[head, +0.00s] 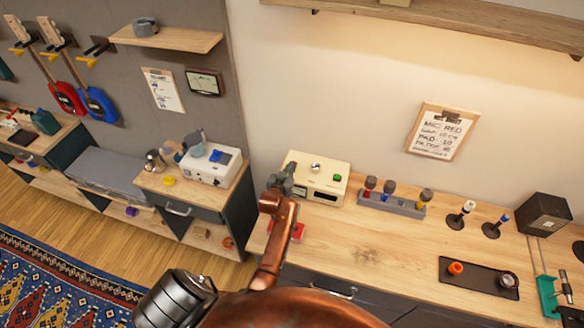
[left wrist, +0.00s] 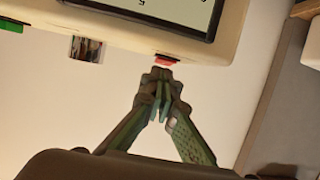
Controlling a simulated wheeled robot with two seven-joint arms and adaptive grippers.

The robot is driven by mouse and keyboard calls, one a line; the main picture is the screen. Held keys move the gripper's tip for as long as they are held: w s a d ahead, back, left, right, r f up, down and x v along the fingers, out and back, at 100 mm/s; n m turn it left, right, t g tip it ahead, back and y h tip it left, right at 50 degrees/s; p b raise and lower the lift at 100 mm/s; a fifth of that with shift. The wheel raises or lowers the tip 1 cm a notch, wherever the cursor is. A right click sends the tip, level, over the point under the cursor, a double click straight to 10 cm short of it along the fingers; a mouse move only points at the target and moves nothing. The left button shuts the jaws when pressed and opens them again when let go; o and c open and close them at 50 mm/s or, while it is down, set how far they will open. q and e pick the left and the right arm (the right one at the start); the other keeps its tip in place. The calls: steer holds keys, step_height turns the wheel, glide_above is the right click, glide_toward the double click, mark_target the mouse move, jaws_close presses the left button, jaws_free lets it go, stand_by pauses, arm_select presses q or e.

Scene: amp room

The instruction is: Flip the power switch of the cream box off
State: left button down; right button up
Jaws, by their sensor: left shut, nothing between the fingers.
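The cream box (head: 334,164) stands on the wooden counter against the wall, with a silver knob (head: 316,167) and a green button (head: 337,178) on top. My left gripper (head: 279,183) is shut and empty at the box's left side, partly covering that end. My right gripper is not in view.
A grey rack (head: 390,206) with coloured-handled parts stands right of the box. A dark tray (head: 480,277) lies farther right. A white device (head: 212,165) is on the lower cabinet to the left. The counter's middle (head: 370,250) is clear.

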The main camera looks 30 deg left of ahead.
arm_select(q)
steer(key=shift+r+p, duration=0.4)
steer(key=shift+r, duration=0.1)
steer(key=shift+r, duration=0.1)
step_height(320, 180, up, 10)
stand_by(0.4)
steer(key=shift+d+f, duration=0.1)
steer(key=shift+f, duration=0.1)
